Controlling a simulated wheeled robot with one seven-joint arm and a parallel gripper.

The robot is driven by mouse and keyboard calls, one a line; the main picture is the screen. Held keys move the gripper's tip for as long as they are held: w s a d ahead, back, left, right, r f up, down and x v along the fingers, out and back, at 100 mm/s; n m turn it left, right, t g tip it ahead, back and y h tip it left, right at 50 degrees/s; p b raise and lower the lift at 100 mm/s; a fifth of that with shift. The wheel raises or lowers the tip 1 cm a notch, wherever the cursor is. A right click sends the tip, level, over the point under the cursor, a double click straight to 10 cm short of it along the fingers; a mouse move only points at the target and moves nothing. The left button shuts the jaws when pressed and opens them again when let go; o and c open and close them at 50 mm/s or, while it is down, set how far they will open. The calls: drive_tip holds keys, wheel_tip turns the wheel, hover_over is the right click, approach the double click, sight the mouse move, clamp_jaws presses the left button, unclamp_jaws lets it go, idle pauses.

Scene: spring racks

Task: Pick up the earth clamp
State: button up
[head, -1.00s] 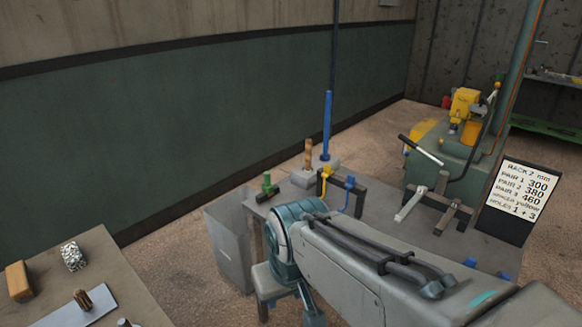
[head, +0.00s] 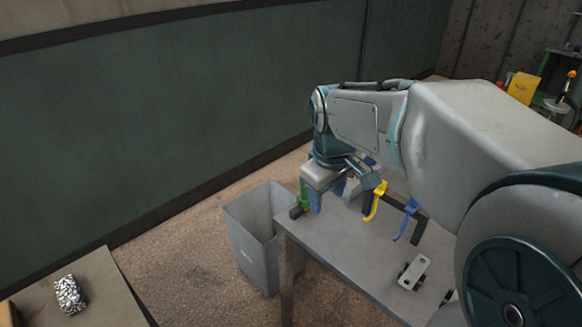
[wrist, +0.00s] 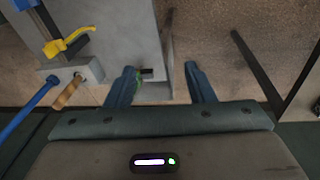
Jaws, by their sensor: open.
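The earth clamp, which I take to be the small green piece with a dark bar (head: 304,193), is at the left corner of the grey table (head: 345,245). In the wrist view the clamp (wrist: 138,76) is partly hidden behind the left finger, its dark end showing between the fingers. My gripper (head: 327,195) is open and points down over that table corner. In the wrist view my gripper (wrist: 160,70) has its left finger close by the clamp and its right finger past the table edge. I cannot tell whether a finger touches the clamp.
A grey block (wrist: 88,71) with a wooden handle (wrist: 67,93) and blue rod (wrist: 28,110) is close by. A grey bin (head: 245,250) stands left of the table.

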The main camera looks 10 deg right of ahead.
drive_tip(key=w+n+g, duration=0.1)
drive_tip(key=w+n, duration=0.6)
drive_tip(key=w, duration=0.7)
drive_tip(key=n+g+p, duration=0.1)
drive_tip(key=n+p, duration=0.1)
drive_tip(key=n, duration=0.3)
hover_over(304, 194)
drive_tip(key=shift+y, duration=0.3)
drive_tip(key=f, duration=0.8)
drive_tip(key=w+d+f, duration=0.1)
drive_tip(key=f, duration=0.4)
drive_tip(key=shift+f, duration=0.1)
drive_tip(key=shift+w+a+f+p, duration=0.1)
drive_tip(key=shift+f+p, duration=0.1)
drive_tip(key=shift+f, duration=0.7)
drive_tip(key=shift+a+f+p, duration=0.15)
drive_tip(key=shift+f, duration=0.75)
drive_tip(key=shift+w+a+f+p, duration=0.1)
drive_tip(key=shift+f+p, duration=0.1)
drive_tip(key=shift+f, duration=0.7)
drive_tip(key=c, duration=1)
